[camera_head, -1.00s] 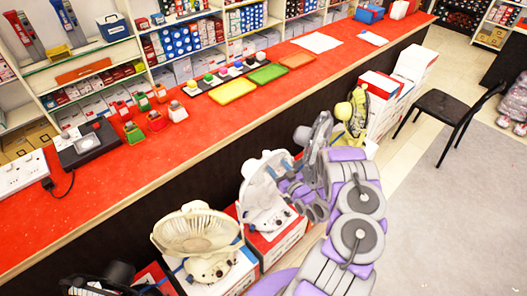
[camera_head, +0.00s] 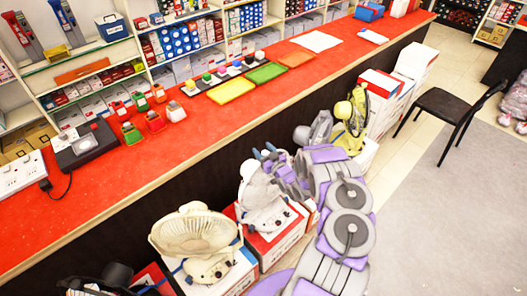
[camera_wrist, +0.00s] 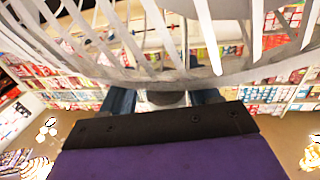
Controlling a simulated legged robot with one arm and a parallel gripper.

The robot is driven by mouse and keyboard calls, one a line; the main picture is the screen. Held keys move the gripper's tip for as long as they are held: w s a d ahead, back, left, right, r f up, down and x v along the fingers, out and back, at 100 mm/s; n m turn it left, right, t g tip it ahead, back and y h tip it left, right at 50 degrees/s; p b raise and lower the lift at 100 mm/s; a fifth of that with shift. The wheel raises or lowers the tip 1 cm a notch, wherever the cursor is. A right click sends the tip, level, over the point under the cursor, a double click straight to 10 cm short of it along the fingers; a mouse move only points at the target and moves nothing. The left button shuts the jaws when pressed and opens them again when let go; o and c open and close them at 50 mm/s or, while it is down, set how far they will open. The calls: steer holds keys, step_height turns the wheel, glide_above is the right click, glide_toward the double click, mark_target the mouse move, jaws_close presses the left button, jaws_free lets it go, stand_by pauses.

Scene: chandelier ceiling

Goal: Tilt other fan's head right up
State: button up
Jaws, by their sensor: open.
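A white fan (camera_head: 252,190) stands on a red and white box beside the counter front, its head partly hidden by my arm. My gripper (camera_head: 267,153) is at the upper edge of this fan's head, its blue fingers apart. In the wrist view, my gripper (camera_wrist: 163,100) is open, with a pale fan grille (camera_wrist: 200,50) close across the top of the picture. I cannot tell whether the fingers touch it. A cream fan (camera_head: 195,238) stands on a box to the left, its round head facing up and left.
A grey fan (camera_head: 315,130) and a yellow fan (camera_head: 350,113) stand behind my arm. A dark fan (camera_head: 105,280) is at the lower left. The red counter (camera_head: 180,135) runs along the left. A black chair (camera_head: 452,110) stands on the open floor at right.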

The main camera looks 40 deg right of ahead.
steer(key=shift+a+r, duration=0.1)
steer(key=shift+a, duration=0.25)
steer(key=c, duration=0.5)
steer(key=shift+d, duration=0.1)
jaws_close()
steer(key=shift+w, duration=0.4)
steer(key=w+a+f+n+g+p, duration=0.1)
steer(key=w+f+g, duration=0.2)
steer(key=w+g, duration=0.2)
steer(key=shift+w+a+f+g, duration=0.2)
steer(key=shift+w+g, duration=0.1)
steer(key=shift+w, duration=1.35)
steer(key=o, duration=0.5)
jaws_free()
steer(key=shift+d+f, duration=0.1)
steer(key=shift+d, duration=0.1)
